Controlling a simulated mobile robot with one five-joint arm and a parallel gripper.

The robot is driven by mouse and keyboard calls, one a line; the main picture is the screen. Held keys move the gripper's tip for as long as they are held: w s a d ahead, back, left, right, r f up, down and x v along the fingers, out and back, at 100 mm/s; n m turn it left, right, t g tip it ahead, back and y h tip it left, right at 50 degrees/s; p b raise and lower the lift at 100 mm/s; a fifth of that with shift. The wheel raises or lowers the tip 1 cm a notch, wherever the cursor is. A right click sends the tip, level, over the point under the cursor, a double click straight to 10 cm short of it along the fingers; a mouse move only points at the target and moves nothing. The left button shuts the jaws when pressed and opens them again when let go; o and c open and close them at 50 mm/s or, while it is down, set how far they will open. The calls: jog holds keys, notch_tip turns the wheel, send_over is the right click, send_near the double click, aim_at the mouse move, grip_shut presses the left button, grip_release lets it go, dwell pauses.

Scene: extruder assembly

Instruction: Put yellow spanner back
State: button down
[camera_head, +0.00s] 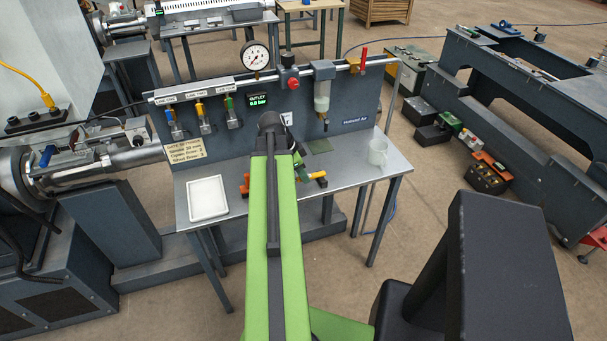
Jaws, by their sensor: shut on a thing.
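My gripper (302,172) is low over the workbench, just right of my green arm, which hides most of it. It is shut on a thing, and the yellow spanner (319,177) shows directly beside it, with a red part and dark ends. The fingertips and the rest of the spanner are hidden, so whether it touches the bench I cannot tell. An orange and red piece (244,186) shows left of my arm; I cannot tell what it belongs to.
A back panel (354,100) carries a gauge (256,57), several coloured-handled valves and a filter bowl (322,88). A large pipe machine (90,172) stands left.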

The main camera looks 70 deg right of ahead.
jog(key=shift+f+b, duration=0.8)
jog(key=shift+f, duration=0.15)
jog(key=shift+r, duration=0.1)
jog(key=c, duration=1.3)
grip_release()
jog(key=shift+o, duration=0.2)
jog(key=shift+r, duration=0.1)
jog(key=p+v, duration=1.6)
jog(key=v, duration=0.1)
jog(key=shift+w, duration=0.2)
